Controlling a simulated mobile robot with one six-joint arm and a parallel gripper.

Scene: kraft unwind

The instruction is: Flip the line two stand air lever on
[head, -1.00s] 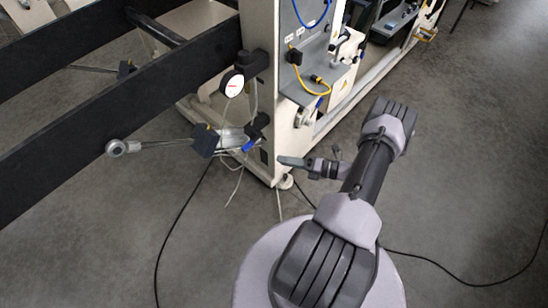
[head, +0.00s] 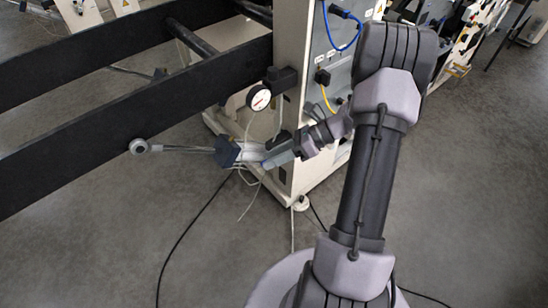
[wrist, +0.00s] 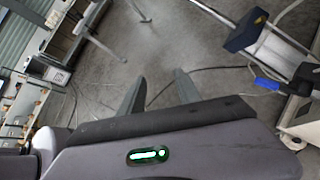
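The air lever is a small blue handle (wrist: 267,84) beside a pale cylinder with a dark end block (wrist: 243,32), at the right of the wrist view. In the head view my gripper (head: 268,163) overlaps the spot by the stand's lower left corner, so the lever is mostly hidden there. In the wrist view my gripper (wrist: 158,76) has its two fingers apart with nothing between them. The lever is to the right of the fingers and apart from them in that view. The exact gap in depth is unclear.
A round gauge (head: 258,98) and the dark block (head: 227,152) are near my gripper. The cream stand (head: 290,90) has a blue hose (head: 345,40) and a yellow hose. Black beams (head: 130,120) run to the left. Loose cables cross the floor.

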